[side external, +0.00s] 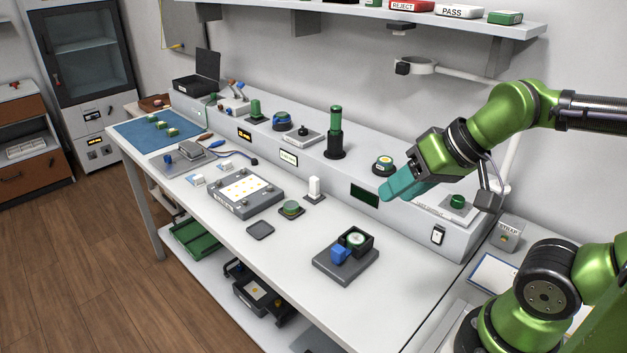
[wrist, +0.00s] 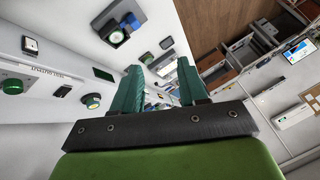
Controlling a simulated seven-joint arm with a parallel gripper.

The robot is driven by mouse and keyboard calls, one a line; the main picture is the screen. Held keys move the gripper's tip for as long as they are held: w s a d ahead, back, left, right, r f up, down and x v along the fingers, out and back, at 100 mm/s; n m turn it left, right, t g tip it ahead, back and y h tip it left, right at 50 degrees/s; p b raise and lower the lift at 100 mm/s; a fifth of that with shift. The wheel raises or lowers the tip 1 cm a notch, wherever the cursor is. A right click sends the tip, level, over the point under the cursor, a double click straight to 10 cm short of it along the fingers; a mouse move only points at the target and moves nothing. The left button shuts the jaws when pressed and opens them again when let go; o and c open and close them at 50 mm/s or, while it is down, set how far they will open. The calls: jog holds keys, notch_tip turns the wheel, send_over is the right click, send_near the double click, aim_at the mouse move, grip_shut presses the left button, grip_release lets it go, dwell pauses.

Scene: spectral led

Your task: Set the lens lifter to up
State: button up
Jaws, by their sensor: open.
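My gripper (side external: 388,192) has teal fingers and hangs over the right end of the raised white console, tilted down to the left. In the wrist view the two fingers of my gripper (wrist: 160,85) stand apart with nothing between them. No part is legibly labelled as the lens lifter. A dark fixture with a round pale green lens (side external: 356,239) and a blue part (side external: 341,254) sits on a grey base plate on the white bench, below and left of my gripper. The blue part (wrist: 117,37) also shows in the wrist view. My gripper touches none of these.
The console carries a rocker switch (side external: 438,235), a dark display (side external: 364,195), a yellow-topped round button (side external: 383,162), a green knob (side external: 457,201) and a tall green cylinder (side external: 335,130). A grey box with yellow dots (side external: 241,191) stands left.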

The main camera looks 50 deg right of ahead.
jog(key=shift+c, duration=0.6)
jog(key=n+g+h, duration=0.2)
jog(key=n+g, duration=0.2)
jog(key=g, duration=0.3)
send_near(338, 248)
notch_tip(338, 248, down, 10)
jog(key=shift+w+f, duration=0.1)
jog(key=shift+f, duration=0.05)
grip_shut()
